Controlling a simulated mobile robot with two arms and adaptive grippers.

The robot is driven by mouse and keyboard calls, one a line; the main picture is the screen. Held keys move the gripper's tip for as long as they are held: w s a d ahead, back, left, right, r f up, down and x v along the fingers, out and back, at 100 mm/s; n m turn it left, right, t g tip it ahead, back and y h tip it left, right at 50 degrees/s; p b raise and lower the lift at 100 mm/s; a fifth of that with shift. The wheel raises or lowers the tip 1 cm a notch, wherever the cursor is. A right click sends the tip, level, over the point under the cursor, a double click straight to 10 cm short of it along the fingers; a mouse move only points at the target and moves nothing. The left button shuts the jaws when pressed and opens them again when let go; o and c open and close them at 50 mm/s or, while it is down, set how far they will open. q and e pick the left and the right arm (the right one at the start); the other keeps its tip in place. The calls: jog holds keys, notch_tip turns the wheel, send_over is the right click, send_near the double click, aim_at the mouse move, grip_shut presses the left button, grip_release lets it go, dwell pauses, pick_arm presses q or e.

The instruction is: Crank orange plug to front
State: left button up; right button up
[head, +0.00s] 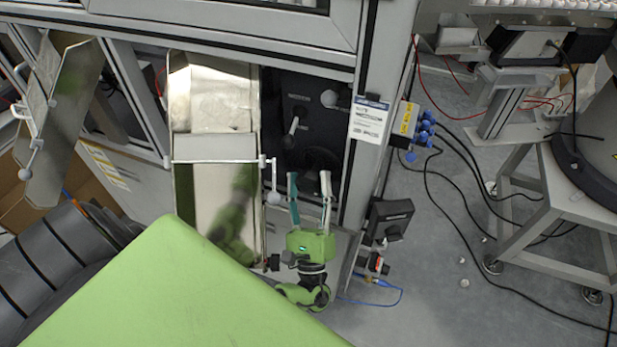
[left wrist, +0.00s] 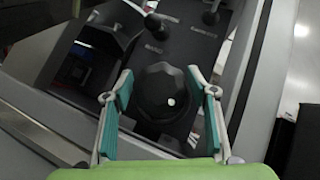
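My left gripper (head: 309,178) points into a dark control panel (head: 298,98) in the machine front. In the left wrist view its two teal-padded fingers (left wrist: 160,74) are spread apart. A round black knob (left wrist: 167,92) with a small pale spot lies in the gap between the fingers. I see space between the knob and the pads; whether any part touches is hard to tell. No orange plug can be made out in either view. My right gripper does not show.
Two ball-ended levers (head: 329,98) (head: 294,125) stick out of the panel above the knob. A metal chute (head: 212,145) with a ball-ended handle (head: 273,197) stands left of my gripper. A white label (head: 369,120) and blue connectors (head: 427,132) are at the right. Cables lie on the open floor (head: 440,290).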

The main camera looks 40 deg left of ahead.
pick_arm(q)
jog(key=shift+s+d+f, duration=0.1)
jog(key=shift+s+f, duration=0.05)
jog(key=v, duration=1.1)
jog(key=shift+s+d+f, duration=0.15)
jog(key=shift+d, duration=0.05)
dwell(0.3)
jog(key=shift+f, duration=0.1)
